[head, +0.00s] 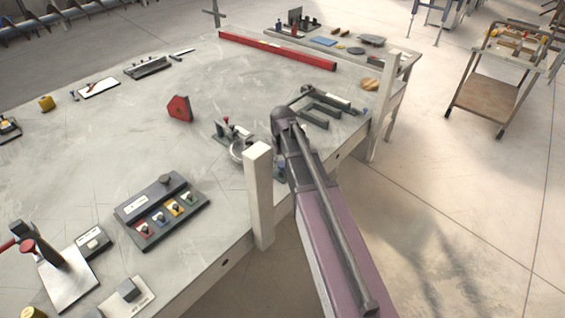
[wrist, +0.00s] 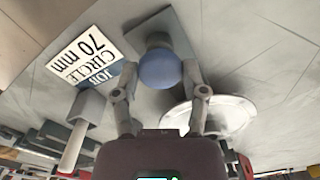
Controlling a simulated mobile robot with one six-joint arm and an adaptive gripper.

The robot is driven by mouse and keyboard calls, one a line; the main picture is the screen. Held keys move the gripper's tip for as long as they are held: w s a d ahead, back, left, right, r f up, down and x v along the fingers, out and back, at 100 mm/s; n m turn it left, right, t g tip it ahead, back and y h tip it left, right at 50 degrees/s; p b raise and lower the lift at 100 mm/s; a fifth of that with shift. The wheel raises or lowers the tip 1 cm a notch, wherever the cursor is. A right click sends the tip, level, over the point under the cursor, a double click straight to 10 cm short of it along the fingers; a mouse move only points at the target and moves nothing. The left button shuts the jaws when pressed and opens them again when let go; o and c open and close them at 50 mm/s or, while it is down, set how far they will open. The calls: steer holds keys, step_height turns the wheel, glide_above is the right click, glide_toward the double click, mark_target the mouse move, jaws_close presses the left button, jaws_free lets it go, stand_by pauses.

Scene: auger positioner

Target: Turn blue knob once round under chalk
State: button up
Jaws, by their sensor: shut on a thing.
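The blue knob (wrist: 160,69) is a round ball on a grey base plate in the wrist view. My gripper (wrist: 161,92) has a finger on either side of it and is shut on it. A pale round disc (wrist: 220,117) lies right of the knob, partly hidden by a finger. A white stick (wrist: 74,147) in a grey holder, which looks like the chalk, is at the lower left, apart from the disc in this view. In the head view the disc (head: 238,149) is at the table edge; the knob and my fingers are largely hidden there.
A sign (wrist: 85,52) reading "JOB CIRCLE 70 mm" lies beside the knob. A pale post (head: 259,195) stands at the table edge close to my arm. A switch panel (head: 162,211) and a red block (head: 179,108) lie on the table (head: 110,150). Its middle is largely clear.

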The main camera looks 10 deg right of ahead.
steer(key=n, duration=0.5)
steer(key=shift+s, duration=0.1)
stand_by(0.3)
steer(key=o, duration=1.2)
steer(key=shift+f, duration=0.1)
steer(key=shift+c, duration=0.2)
steer(key=shift+m, duration=0.3)
